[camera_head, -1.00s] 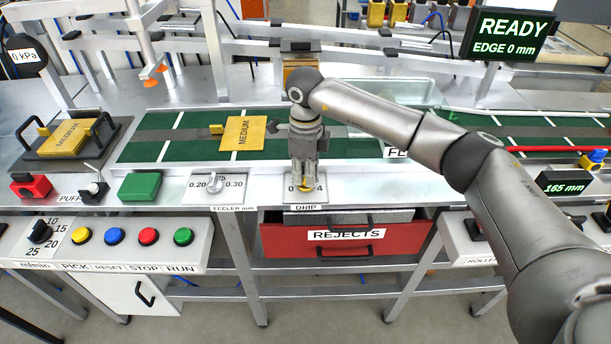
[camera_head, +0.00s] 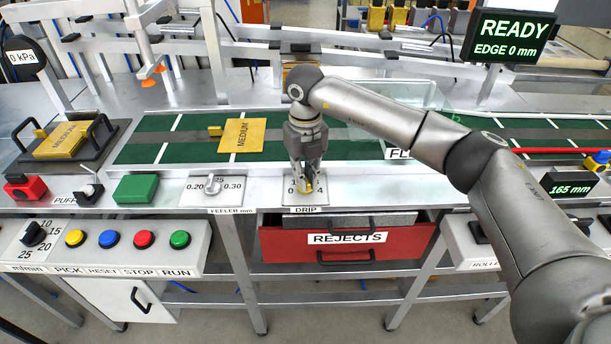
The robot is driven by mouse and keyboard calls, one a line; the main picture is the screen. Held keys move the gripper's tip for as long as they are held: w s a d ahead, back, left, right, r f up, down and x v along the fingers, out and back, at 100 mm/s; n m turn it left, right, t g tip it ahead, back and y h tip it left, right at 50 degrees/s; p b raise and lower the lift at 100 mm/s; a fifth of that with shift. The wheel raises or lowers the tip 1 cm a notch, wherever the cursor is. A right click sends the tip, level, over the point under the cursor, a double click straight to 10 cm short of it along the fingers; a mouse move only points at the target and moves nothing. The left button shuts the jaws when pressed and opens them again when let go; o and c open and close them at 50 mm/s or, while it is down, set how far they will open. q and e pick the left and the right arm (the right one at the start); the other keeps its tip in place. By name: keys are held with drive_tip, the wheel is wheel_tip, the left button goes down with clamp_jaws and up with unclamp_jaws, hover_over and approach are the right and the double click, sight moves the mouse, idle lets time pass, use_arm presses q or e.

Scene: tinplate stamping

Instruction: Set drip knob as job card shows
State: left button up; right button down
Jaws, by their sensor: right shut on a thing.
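The drip knob (camera_head: 306,185) is yellow and sits on a small pale plate (camera_head: 317,200) above the label DRIP. The numbers 0 and 4 show on the plate; the middle of its scale is hidden. My right gripper (camera_head: 306,183) points down and is shut on the knob, so the knob's exact setting cannot be read. Yellow cards marked MEDIUM lie on the green belt (camera_head: 241,136) and on the dark tray at the left (camera_head: 62,139). I cannot make out a job card by name. My left gripper is not in view.
The feeler knob (camera_head: 213,185) stands left of the drip plate, with a green block (camera_head: 136,188) beyond it. A red REJECTS drawer (camera_head: 275,243) is below. A screen (camera_head: 509,37) reads READY, EDGE 0 mm. My right arm crosses over the belt.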

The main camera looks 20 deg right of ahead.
drive_tip(key=shift+r+m, duration=0.1)
drive_tip(key=shift+m, duration=1.9)
drive_tip(key=shift+w, duration=0.1)
drive_tip(key=c, duration=1.5)
unclamp_jaws()
wheel_tip(320, 180, up, 12)
